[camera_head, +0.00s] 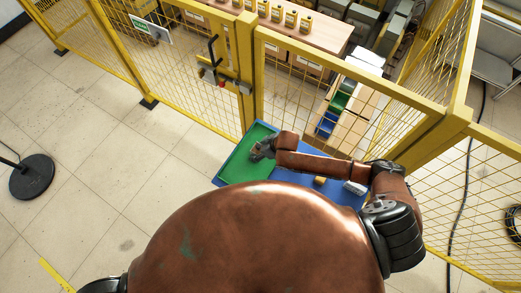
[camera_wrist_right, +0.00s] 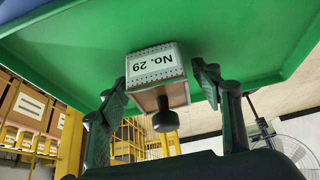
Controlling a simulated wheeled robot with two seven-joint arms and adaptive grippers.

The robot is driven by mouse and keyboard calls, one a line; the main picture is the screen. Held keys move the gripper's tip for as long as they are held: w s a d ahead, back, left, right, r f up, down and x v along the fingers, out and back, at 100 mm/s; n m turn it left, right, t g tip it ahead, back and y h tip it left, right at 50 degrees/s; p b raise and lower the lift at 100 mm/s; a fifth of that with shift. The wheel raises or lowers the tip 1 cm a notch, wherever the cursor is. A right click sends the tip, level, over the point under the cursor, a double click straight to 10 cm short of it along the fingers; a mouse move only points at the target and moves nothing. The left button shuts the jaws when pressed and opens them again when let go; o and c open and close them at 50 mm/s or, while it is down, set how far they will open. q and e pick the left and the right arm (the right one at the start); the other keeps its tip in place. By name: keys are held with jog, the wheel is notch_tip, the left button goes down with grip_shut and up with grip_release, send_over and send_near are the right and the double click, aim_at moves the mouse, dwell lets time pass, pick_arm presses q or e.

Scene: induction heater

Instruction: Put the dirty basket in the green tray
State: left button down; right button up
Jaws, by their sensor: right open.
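The green tray (camera_head: 236,170) lies on the left part of a blue surface in the head view, and its green floor (camera_wrist_right: 240,35) fills the top of the right wrist view, which looks upside down. A small basket (camera_wrist_right: 155,70) with a white "No. 29" label, brown side and dark round knob rests against the green floor. My right gripper (camera_head: 262,150) is over the green tray. In the wrist view its open fingers (camera_wrist_right: 165,92) stand on either side of the basket, with gaps visible. Whether the basket is dirty cannot be told. My left gripper is not in view.
The blue surface (camera_head: 293,176) right of the green tray holds a small yellowish item (camera_head: 320,180) and a pale grey item (camera_head: 355,187). A yellow mesh fence (camera_head: 246,70) stands close behind. Open tiled floor lies left, with a black round stand base (camera_head: 32,177).

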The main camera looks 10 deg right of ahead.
jog(key=v, duration=1.2)
jog(key=shift+r, duration=0.1)
jog(key=shift+s+d, duration=0.1)
